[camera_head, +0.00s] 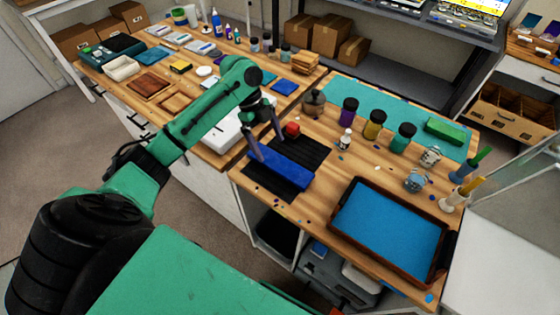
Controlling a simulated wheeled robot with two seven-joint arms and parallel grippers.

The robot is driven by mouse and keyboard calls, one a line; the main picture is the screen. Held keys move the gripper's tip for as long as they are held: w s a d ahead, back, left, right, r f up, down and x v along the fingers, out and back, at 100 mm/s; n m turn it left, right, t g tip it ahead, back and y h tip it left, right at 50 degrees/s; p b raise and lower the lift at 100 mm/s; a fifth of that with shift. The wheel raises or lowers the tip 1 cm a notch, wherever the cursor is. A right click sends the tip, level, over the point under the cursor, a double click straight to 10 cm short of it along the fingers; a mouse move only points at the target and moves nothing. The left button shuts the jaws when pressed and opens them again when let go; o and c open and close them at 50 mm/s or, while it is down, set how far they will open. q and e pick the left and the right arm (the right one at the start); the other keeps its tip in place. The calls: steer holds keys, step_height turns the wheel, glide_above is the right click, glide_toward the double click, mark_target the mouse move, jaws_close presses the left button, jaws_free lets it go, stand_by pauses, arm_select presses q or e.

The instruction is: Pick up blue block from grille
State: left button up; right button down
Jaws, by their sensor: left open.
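A long blue block (280,168) lies on the black grille (307,152) on the wooden bench, across its near part. A red object (292,130) sits at the grille's far edge. My green left arm reaches in from the left, and its gripper (270,149) points down over the grille with its fingers apart. One fingertip appears beside the block's left end; the other is farther back, behind the block. I cannot tell whether either touches it. Nothing is held. My right gripper is not in view.
A blue-filled tray (445,263) stands at the front right of the bench. Several dark-lidded jars (375,124) and a small white bottle (345,139) stand behind it. A green block (444,131) lies on the teal mat (337,90). Small blue bits are scattered around the grille.

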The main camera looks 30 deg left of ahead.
mark_target(280, 163)
arm_select(q)
steer(key=x, duration=0.2)
steer(key=p+x, duration=0.1)
steer(key=x, duration=0.1)
steer(key=w+p+x, duration=0.1)
steer(key=x, duration=0.2)
steer(key=shift+a+f, duration=0.1)
steer(key=shift+f, duration=0.2)
steer(key=shift+c, duration=0.6)
jaws_close()
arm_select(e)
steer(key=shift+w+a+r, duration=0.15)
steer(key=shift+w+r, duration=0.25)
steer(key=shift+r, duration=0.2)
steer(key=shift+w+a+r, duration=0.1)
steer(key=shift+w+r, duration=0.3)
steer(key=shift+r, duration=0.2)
